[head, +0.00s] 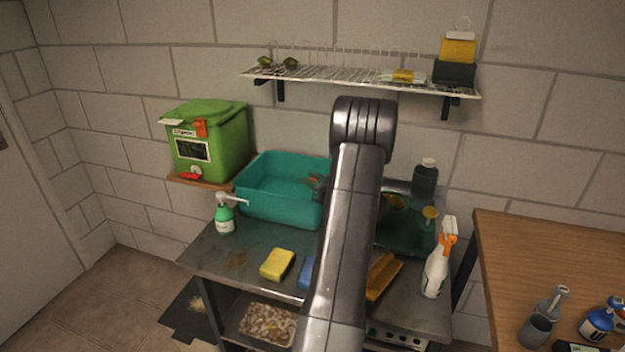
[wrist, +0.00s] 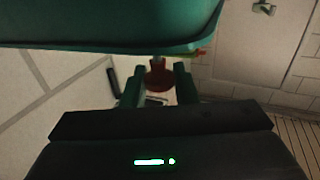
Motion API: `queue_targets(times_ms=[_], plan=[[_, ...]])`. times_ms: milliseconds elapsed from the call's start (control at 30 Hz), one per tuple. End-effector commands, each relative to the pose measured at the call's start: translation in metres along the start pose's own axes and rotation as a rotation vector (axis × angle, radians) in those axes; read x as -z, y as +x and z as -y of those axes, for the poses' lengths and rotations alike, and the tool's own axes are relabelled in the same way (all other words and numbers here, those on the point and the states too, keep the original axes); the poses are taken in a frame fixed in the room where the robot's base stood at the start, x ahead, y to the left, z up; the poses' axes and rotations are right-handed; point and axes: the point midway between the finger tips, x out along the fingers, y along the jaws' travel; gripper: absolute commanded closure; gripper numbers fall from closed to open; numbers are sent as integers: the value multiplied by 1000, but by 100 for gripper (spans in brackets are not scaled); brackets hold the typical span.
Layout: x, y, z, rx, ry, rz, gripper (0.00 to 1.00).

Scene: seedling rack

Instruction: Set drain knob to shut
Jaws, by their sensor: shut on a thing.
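In the wrist view, my gripper (wrist: 159,70) has its two dark green fingers on either side of a red drain knob (wrist: 158,79) and is shut on it. The knob has a short grey stem above it. The teal basin (wrist: 110,35) fills the top of that view, close to the knob. In the head view, the teal basin (head: 265,203) sits on the grey bench, and my arm hides its right end and my gripper. A small reddish part shows by the arm there, too small to identify. I cannot read the knob's setting.
A green bin (head: 222,150) stands left of the basin. A green pump bottle (head: 224,216), yellow sponge (head: 277,264) and white spray bottle (head: 436,268) stand on the bench (head: 225,255). A wire shelf (head: 340,77) hangs above. A wooden table (head: 545,245) is at right.

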Motion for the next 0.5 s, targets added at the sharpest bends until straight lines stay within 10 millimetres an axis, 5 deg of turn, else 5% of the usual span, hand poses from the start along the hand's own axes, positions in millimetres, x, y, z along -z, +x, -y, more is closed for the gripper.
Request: queue_targets(times_ms=[333, 367, 500], plan=[[-8, 0, 0, 0, 4, 4, 100], [-8, 0, 1, 0, 4, 5, 72], [-8, 0, 0, 0, 3, 3, 54]])
